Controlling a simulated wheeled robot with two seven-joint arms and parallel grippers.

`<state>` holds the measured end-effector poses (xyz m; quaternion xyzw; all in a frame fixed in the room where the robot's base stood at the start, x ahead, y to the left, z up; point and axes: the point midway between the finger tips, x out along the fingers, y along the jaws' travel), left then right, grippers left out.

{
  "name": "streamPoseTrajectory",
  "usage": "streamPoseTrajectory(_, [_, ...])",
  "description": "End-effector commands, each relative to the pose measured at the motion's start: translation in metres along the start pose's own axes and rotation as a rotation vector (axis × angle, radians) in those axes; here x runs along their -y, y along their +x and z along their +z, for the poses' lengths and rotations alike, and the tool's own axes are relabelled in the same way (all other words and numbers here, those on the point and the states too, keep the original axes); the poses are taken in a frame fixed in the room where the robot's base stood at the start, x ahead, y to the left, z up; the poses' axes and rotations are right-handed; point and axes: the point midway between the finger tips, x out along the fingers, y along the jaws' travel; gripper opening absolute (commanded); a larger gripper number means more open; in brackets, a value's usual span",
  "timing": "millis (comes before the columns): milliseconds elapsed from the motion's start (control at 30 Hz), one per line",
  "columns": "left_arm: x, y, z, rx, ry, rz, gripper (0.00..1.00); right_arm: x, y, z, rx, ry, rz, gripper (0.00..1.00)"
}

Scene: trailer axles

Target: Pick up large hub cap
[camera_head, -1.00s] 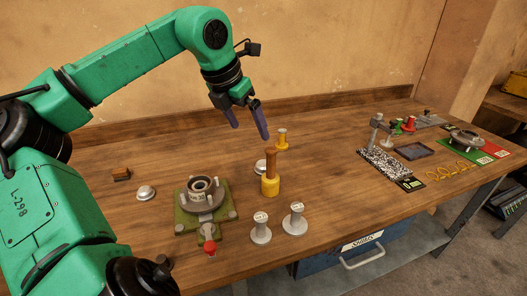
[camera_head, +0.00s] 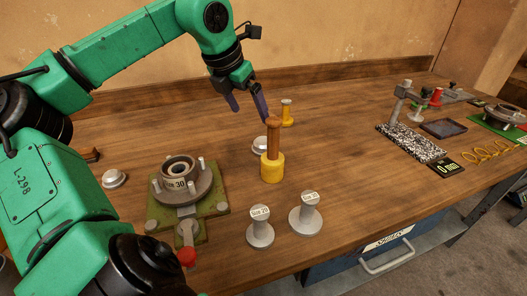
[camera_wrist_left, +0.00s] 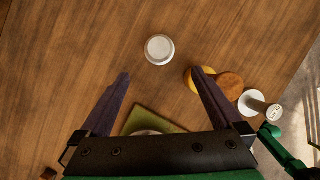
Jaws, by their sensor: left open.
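Two silver, round, domed caps lie on the workbench, and I cannot tell for certain which is the large hub cap. One cap (camera_head: 260,145) lies behind the yellow-based tool, partly hidden by it, and shows whole in the left wrist view (camera_wrist_left: 159,49). The other cap (camera_head: 114,178) lies left of the green fixture. My left gripper (camera_head: 250,115) is open and empty, above the table near the first cap. In the wrist view the cap is just beyond and between the open fingertips (camera_wrist_left: 160,75). My right gripper is not in view.
A yellow-based tool with a brown handle (camera_head: 272,165) stands close to the first cap. A green fixture (camera_head: 215,212) holds a hub. Two grey labelled spools (camera_head: 260,232) stand at the front. A smaller yellow piece (camera_head: 287,115) stands behind. The table's middle right is clear.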

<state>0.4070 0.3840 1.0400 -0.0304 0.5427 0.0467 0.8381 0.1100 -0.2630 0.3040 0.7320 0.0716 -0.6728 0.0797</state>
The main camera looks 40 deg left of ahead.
Motion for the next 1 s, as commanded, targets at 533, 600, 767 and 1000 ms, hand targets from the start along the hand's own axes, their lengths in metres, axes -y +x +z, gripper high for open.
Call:
streamPoseTrajectory(533, [-0.002, 0.105, 0.002, -0.009, -0.001, -0.003, 1.0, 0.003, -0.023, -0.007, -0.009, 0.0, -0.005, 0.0])
streamPoseTrajectory(600, [-0.003, 0.118, 0.001, -0.008, 0.0, 0.0, 1.0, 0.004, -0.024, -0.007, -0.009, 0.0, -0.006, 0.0])
streamPoseTrajectory(767, [-0.003, 0.133, 0.002, -0.003, 0.001, 0.0, 1.0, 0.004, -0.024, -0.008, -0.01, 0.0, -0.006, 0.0])
streamPoseTrajectory(1000, [-0.002, 0.133, 0.002, -0.001, 0.0, -0.001, 0.85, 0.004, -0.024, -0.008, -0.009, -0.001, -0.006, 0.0])
